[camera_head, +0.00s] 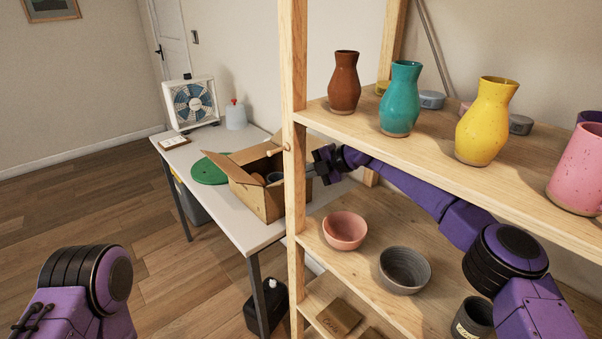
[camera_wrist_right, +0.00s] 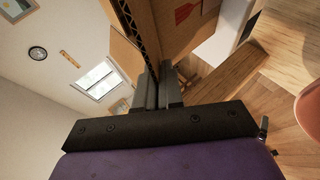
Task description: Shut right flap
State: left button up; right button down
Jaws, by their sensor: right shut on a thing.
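An open cardboard box (camera_head: 262,203) stands on the white table, partly hidden by the shelf post. One flap (camera_head: 222,165) sticks out on its left. Its right side is largely hidden by the post and my right gripper (camera_head: 322,166). In the right wrist view, cardboard (camera_wrist_right: 182,25) with a corrugated edge lies just past the fingertips of my right gripper (camera_wrist_right: 160,78). The fingers are close together on the cardboard of the right flap; their exact grip is hard to see. Only part of my left arm shows at bottom left; its gripper is out of view.
A wooden shelf with vases (camera_head: 399,100) and bowls (camera_head: 345,230) stands close around my right arm. The shelf post (camera_head: 295,130) is near the gripper. A green disc (camera_head: 207,170), a fan (camera_head: 190,103) and a jug (camera_head: 236,116) are on the table (camera_head: 237,232).

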dwell(0.4)
jog(key=p, duration=0.1)
jog(key=r+p, duration=0.1)
jog(key=p, duration=0.1)
jog(key=shift+w+a+r+h, duration=0.1)
jog(key=shift+w+a+h, duration=0.1)
jog(key=shift+h, duration=0.1)
jog(key=shift+g, duration=0.4)
jog(key=shift+f, duration=0.25)
jog(key=c, duration=1.7)
grip_release()
jog(key=o, duration=0.4)
jog(key=shift+c, duration=0.2)
jog(key=shift+w+d, duration=0.1)
